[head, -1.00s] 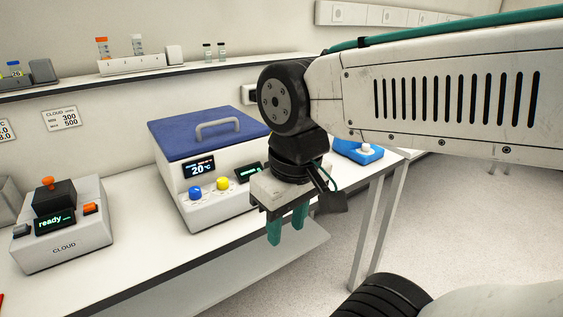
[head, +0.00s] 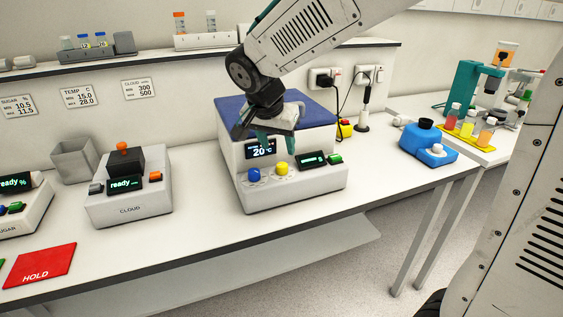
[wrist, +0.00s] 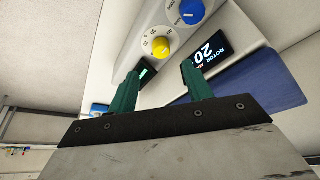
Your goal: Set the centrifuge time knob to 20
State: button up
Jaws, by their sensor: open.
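The centrifuge (head: 300,198) is a white box with a blue lid on the bench. Its front has a blue knob (head: 254,174), a yellow knob (head: 282,168) and a dark display (head: 262,150) reading 20. Which knob sets the time I cannot read. In the wrist view the yellow knob (wrist: 160,46) has a printed scale around it and a light pointer mark; the blue knob (wrist: 192,11) is above it. My gripper (head: 277,144) is open and empty, pointing down in front of the centrifuge's upper front, above the yellow knob and apart from it.
A small green-lit display (head: 312,160) and a green button (head: 335,159) are right of the knobs. The CLOUD device (head: 130,205) stands left, with free bench between. A blue device (head: 428,145) stands right. A shelf (head: 140,62) runs behind.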

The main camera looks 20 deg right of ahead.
aim_at(282, 165)
jog(key=x, duration=0.8)
jog(key=shift+a, duration=0.1)
jog(key=shift+c, duration=0.3)
jog(key=shift+r, duration=0.1)
jog(key=c, duration=0.9)
